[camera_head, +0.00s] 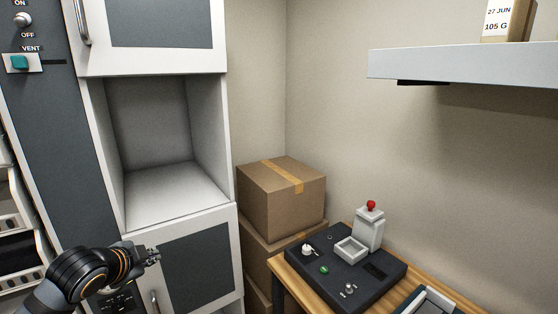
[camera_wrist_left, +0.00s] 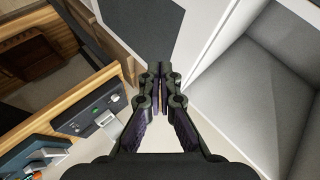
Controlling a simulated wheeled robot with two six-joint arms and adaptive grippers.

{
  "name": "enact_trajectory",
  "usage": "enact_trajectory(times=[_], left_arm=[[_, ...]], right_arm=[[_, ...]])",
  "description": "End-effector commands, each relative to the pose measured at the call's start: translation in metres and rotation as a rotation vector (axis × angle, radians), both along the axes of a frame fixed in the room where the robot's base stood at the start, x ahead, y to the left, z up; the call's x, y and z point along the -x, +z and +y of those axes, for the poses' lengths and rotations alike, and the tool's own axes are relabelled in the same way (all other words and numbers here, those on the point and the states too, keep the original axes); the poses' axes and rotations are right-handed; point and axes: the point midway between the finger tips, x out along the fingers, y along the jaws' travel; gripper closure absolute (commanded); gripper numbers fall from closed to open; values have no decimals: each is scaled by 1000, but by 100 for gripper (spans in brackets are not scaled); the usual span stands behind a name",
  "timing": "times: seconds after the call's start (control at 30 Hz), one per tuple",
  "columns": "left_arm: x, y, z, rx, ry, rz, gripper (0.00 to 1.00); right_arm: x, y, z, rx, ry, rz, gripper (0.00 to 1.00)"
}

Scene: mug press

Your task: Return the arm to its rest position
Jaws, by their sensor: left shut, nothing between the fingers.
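My left gripper (camera_head: 150,255) is at the lower left of the head view, in front of the white cabinet (camera_head: 220,222) and just below its open, empty compartment. In the left wrist view the fingers of my left gripper (camera_wrist_left: 161,75) are together, with nothing between them. My left arm comes in from the lower left corner. My right gripper is not in either view.
A black device (camera_head: 395,286) with a grey block and red knob stands on a wooden table (camera_head: 278,262) at the lower right. Stacked cardboard boxes (camera_head: 270,195) fill the corner. A shelf (camera_head: 470,63) juts out at upper right. A switch panel (camera_head: 22,62) is at upper left.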

Motion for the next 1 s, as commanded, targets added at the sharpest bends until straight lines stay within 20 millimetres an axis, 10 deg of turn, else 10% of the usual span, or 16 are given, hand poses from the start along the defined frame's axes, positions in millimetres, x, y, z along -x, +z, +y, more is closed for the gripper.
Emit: enact_trajectory(times=[0.2, 0.63, 1.0], left_arm=[[87, -139, -53, 266, 243, 243, 100], [249, -236, -83, 507, 803, 532, 100], [235, -386, -66, 483, 831, 579, 100]], right_arm=[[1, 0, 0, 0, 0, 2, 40], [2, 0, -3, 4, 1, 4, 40], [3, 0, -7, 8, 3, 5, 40]])
